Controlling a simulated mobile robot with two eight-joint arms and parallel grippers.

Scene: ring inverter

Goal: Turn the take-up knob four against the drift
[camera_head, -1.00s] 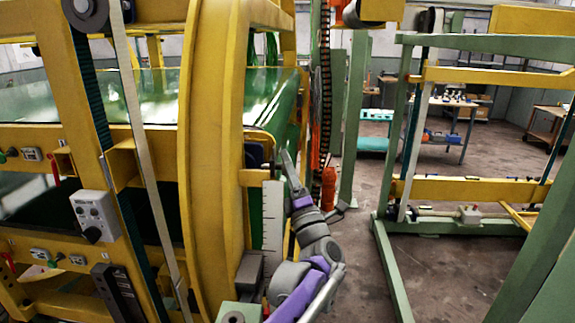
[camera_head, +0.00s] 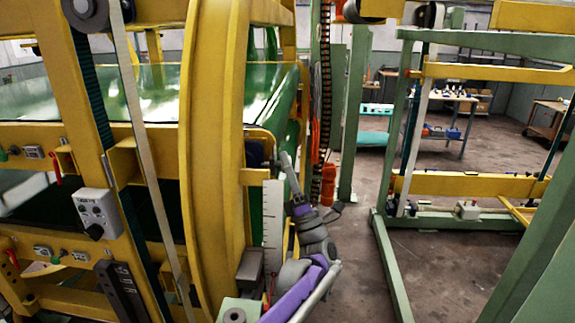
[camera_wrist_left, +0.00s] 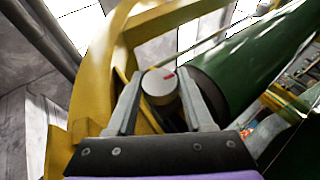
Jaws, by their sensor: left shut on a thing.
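In the head view my left gripper (camera_head: 286,168) reaches up to the right end of the yellow machine, beside the upright white scale (camera_head: 272,235). The knob cannot be made out in the head view. My right gripper is not in view.
A green roller (camera_wrist_left: 255,75) lies just right of the knob in the left wrist view. The large yellow ring (camera_head: 215,160) stands left of my arm. A hanging cable chain (camera_head: 325,90) and a green post (camera_head: 354,120) stand behind. Open floor lies to the right.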

